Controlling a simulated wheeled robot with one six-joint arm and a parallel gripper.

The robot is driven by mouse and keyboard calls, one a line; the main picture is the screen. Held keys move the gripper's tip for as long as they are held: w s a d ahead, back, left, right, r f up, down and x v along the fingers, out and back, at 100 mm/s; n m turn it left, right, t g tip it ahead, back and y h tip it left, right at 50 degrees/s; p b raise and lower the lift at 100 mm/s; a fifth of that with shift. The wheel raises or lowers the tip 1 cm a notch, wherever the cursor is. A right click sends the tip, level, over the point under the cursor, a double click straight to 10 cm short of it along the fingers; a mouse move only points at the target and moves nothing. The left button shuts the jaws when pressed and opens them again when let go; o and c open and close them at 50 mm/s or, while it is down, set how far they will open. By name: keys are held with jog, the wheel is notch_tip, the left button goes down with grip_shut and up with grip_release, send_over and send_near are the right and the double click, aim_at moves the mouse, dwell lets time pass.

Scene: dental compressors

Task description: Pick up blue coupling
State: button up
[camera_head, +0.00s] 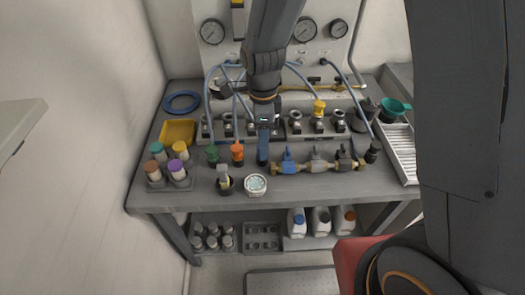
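The blue coupling (263,155) appears as a dark blue upright piece on the bench, at the right end of a short row after a green coupling (212,154) and an orange coupling (237,152). My gripper (264,124) points down directly over the blue coupling. The gripper's lower end overlaps the top of the coupling in the picture. I cannot tell whether the fingers are around it, touching it or just above it. The finger gap is too small to make out.
Right of the coupling is a brass manifold (318,166) with a blue valve (287,160). In front stand a round white-faced gauge (255,184) and a dark cup (226,185). A block of fittings (295,127) lies behind. A yellow tray (178,132) and capped bottles are left.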

jog(key=shift+f+p, duration=0.55)
jog(key=shift+f, duration=1.4)
jog(key=shift+c, duration=0.4)
jog(key=c, duration=1.1)
